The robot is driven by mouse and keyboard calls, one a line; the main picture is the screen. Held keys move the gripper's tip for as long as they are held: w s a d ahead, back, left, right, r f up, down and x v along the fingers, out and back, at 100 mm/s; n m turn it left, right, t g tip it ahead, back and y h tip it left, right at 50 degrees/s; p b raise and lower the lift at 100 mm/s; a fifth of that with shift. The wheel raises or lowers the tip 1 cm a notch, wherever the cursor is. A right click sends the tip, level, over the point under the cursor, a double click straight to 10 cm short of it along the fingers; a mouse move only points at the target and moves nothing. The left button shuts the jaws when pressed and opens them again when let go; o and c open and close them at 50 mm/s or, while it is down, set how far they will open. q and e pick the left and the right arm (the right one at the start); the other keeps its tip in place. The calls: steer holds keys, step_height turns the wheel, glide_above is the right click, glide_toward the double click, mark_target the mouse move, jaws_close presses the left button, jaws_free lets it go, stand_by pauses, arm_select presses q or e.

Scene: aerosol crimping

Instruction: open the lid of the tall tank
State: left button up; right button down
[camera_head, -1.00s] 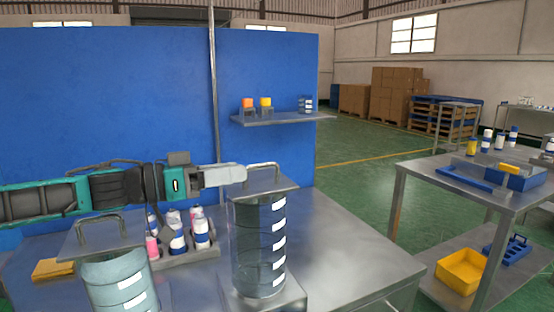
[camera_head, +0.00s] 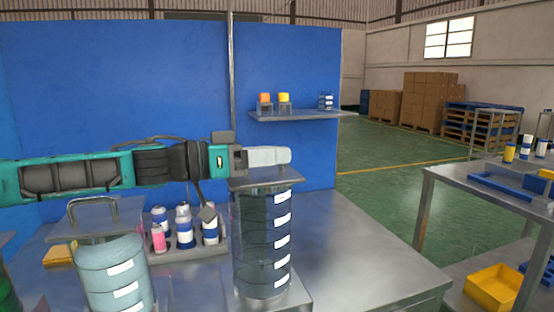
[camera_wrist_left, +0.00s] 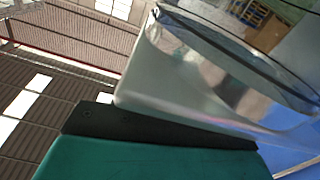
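The tall tank (camera_head: 262,245) is a dark, see-through cylinder with white label marks, standing on a metal base on the table. Its flat metal lid (camera_head: 262,182) lies across the top and looks closed. My left gripper (camera_head: 268,157) reaches in from the left, level, just above the lid. It covers the place of the lid's handle, so the handle and any grip on it are hidden. The left wrist view shows a large shiny metal finger (camera_wrist_left: 205,80) close up, but not a clear gap between fingers. My right gripper is not in view.
A lighter tank (camera_head: 115,275) with a handled lid stands at the left. Behind it, a grey tray (camera_head: 185,250) holds several bottles. A wall shelf (camera_head: 300,115) is behind the tall tank. The table (camera_head: 365,255) is bare to the right.

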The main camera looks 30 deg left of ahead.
arm_select(q)
steer(key=shift+s, duration=0.1)
steer(key=shift+c, duration=0.3)
jaws_close()
